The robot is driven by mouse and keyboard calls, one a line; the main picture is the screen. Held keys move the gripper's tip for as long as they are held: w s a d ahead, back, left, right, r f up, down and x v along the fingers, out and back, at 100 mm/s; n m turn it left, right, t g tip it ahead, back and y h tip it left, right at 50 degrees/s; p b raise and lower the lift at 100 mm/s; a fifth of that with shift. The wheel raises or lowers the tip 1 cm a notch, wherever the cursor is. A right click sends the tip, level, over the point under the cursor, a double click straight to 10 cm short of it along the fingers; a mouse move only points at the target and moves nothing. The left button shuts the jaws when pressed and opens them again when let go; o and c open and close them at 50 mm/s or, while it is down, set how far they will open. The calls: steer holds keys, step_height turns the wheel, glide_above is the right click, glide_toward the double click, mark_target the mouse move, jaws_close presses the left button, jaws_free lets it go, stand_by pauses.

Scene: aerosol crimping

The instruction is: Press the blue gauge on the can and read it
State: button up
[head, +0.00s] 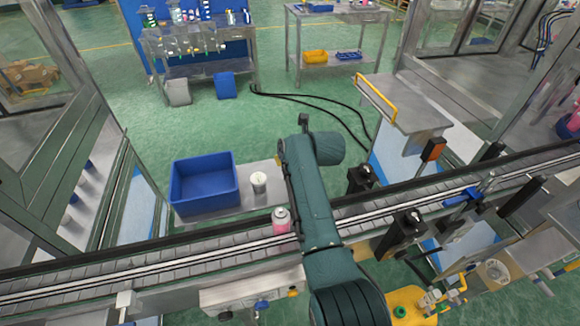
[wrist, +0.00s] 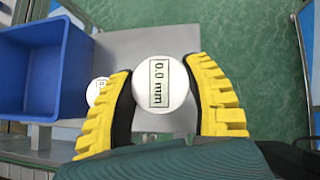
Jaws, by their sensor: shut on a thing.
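My gripper (wrist: 165,110) is shut on a gauge (wrist: 165,83) in the wrist view, with a yellow finger on each side. The gauge's round white face reads "0.0 mm", with the text turned sideways. Its body below the face is hidden, and no blue shows on it. A pink can (head: 281,219) with a grey top stands upright on the conveyor in the head view, just left of my arm. I cannot make out the can in the wrist view. My gripper and the held gauge are hidden behind my arm in the head view.
A second white round gauge (head: 258,182) stands on the grey side table (head: 215,213), beside a blue bin (head: 204,184). It also shows left of my gripper in the wrist view (wrist: 97,92). The conveyor (head: 150,272) crosses the front, with black posts (head: 405,228) at right.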

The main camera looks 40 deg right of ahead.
step_height(320, 180, up, 17)
steer(key=p, duration=1.4)
